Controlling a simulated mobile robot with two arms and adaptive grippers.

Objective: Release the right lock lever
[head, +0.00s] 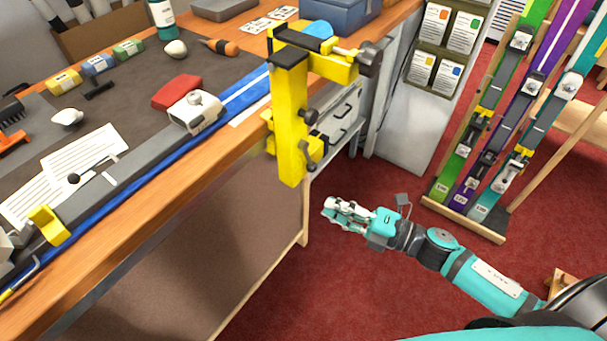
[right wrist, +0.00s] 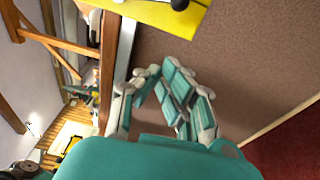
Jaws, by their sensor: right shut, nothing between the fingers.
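The yellow vise (head: 291,120) is fixed to the bench's front edge at the right end, with dark knobs and levers on it. A dark knob (head: 370,58) sits at its upper right, and smaller dark knobs (head: 309,117) sit on its lower post. I cannot tell which of these is the right lock lever. My right gripper (head: 330,208) is shut and empty, below and to the right of the vise post, apart from it. In the right wrist view its fingers (right wrist: 165,92) are below a yellow part of the vise (right wrist: 165,12). My left gripper is out of view.
A blue ski (head: 150,165) lies along the wooden bench (head: 150,195). A second yellow vise part (head: 48,225) is at the left. Drawers (head: 342,125) stand behind the right vise. A rack with several skis (head: 500,120) stands at the right.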

